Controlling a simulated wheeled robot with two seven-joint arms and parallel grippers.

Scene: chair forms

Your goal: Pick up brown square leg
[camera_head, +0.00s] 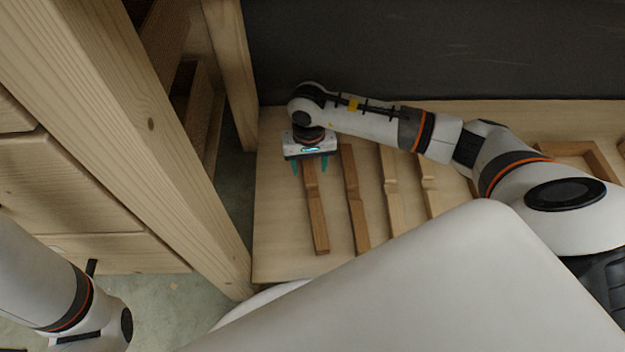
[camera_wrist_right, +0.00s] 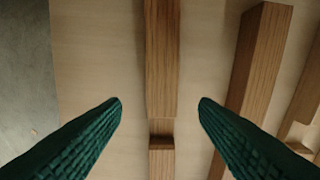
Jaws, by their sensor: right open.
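The brown square leg (camera_head: 317,215) lies lengthwise on the pale wooden table, the leftmost in a row of legs. A second brown leg (camera_head: 354,200) lies to its right. My right gripper (camera_head: 311,168) is open above the far part of the leftmost leg, one finger to each side of it. In the right wrist view, that leg (camera_wrist_right: 162,60) runs between the green fingertips (camera_wrist_right: 160,103) with a gap on both sides, and a notch shows in it. The second brown leg (camera_wrist_right: 262,65) shows right of the fingers. My left arm shows at the lower left, but its gripper is out of view.
Several lighter wooden legs (camera_head: 391,185) lie farther right on the table (camera_head: 280,240). A wooden frame piece (camera_head: 590,155) lies at the far right. A thick wooden post (camera_head: 150,125) and shelving stand left of the table. A dark wall (camera_head: 430,50) rises behind it.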

